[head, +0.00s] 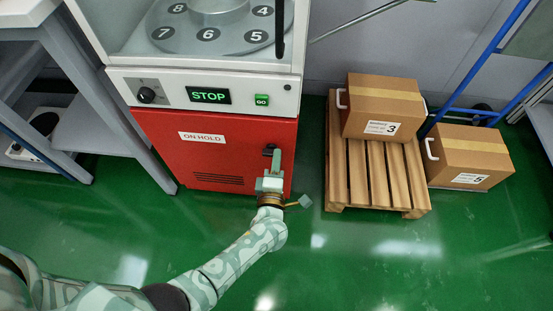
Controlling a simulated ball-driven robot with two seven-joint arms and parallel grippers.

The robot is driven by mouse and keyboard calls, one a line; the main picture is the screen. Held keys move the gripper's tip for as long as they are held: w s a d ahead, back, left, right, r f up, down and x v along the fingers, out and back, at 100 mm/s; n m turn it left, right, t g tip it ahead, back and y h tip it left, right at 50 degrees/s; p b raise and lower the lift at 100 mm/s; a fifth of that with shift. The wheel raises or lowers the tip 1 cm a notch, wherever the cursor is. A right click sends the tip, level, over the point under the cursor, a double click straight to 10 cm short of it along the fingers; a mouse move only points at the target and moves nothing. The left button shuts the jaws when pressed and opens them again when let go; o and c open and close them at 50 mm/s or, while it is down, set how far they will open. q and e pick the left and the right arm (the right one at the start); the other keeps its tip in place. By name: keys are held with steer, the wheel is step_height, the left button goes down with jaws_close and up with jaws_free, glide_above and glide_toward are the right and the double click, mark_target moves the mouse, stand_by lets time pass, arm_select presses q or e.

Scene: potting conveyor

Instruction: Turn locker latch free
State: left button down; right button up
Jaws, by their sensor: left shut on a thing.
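The red locker (215,150) carries an "ON HOLD" label and stands below a white machine panel. Its dark latch (269,150) sits near the right edge of the red door. My left gripper (271,172) is at the latch and shut on it; the jaws and the arm hide part of the latch. The latch's exact angle is hard to tell. The red door looks closed. My right gripper is not in view.
The white panel (180,90) above has a black knob (146,95), a "STOP" display (208,96) and a green "GO" button (262,100). A wooden pallet (358,185) bears a cardboard box (383,103); another box (465,153) stands right. Green floor in front is clear.

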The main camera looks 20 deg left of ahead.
arm_select(q)
steer(key=shift+d+f, duration=0.1)
stand_by(0.3)
steer(key=c, duration=1.4)
jaws_free()
steer(key=shift+c, duration=0.2)
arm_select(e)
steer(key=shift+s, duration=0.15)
arm_select(q)
steer(key=shift+s, duration=0.15)
